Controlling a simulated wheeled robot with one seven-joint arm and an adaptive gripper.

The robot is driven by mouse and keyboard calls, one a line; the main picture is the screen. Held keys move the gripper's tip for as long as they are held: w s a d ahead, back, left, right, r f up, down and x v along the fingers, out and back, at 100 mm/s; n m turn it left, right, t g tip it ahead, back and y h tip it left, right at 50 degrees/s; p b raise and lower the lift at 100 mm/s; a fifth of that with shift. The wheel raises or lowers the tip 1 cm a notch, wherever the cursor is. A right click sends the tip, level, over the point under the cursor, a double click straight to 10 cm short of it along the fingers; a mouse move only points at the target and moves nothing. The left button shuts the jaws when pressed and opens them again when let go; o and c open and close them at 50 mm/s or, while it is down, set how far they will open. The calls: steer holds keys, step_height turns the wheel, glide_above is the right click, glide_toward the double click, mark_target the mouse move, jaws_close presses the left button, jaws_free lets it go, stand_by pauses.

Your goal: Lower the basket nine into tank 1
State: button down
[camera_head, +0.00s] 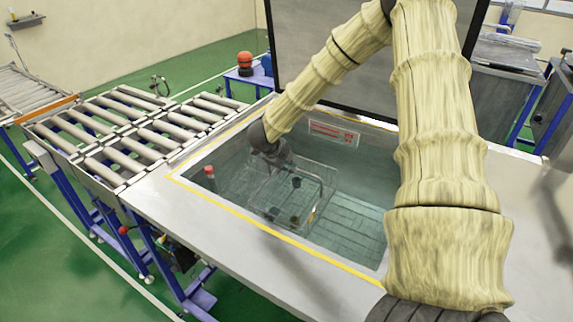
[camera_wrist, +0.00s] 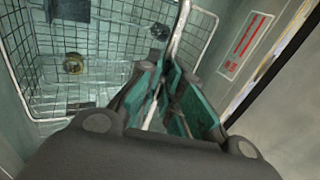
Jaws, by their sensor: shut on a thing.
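The wire basket (camera_head: 312,174) is inside the open tank (camera_head: 355,232), below the level of the tank's rim. It holds a few small dark parts. In the wrist view the basket's mesh (camera_wrist: 112,22) and a brass-coloured part (camera_wrist: 73,64) in it show at the upper left. My gripper (camera_head: 277,158) reaches down into the tank at its far left part. In the wrist view my gripper's green-padded fingers (camera_wrist: 175,98) are shut on the basket's metal handle. Whether the basket touches the tank floor cannot be told. Any number on the basket is not readable.
A raised dark lid panel (camera_head: 300,45) stands behind the tank. A label with red print (camera_head: 334,133) is on the tank's back wall. A red-topped post (camera_head: 209,172) stands at the left inner edge. A roller conveyor (camera_head: 130,125) adjoins on the left.

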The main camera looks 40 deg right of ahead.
steer(key=shift+f+b, duration=1.35)
steer(key=shift+f, duration=0.95)
steer(key=shift+f+b, duration=0.4)
steer(key=shift+f, duration=0.35)
steer(key=shift+s+a+f+b, duration=0.2)
steer(key=shift+s+f+b, duration=0.25)
steer(key=shift+f, duration=0.3)
steer(key=c, duration=1.6)
jaws_free()
steer(key=shift+w+f, duration=0.1)
steer(key=shift+w, duration=0.05)
steer(key=shift+o, duration=0.5)
steer(key=shift+w+d, duration=0.15)
steer(key=shift+w, duration=0.05)
steer(key=a+r+p, duration=0.2)
steer(key=r+p, duration=0.1)
steer(key=r, duration=0.4)
steer(key=s+a+r+p, duration=0.1)
steer(key=r+p, duration=0.3)
steer(key=r, duration=0.4)
steer(key=a+r+p, duration=0.3)
steer(key=r, duration=0.4)
steer(key=shift+s+r+p, duration=0.15)
steer(key=shift+s+p, duration=0.2)
steer(key=shift+s, duration=0.05)
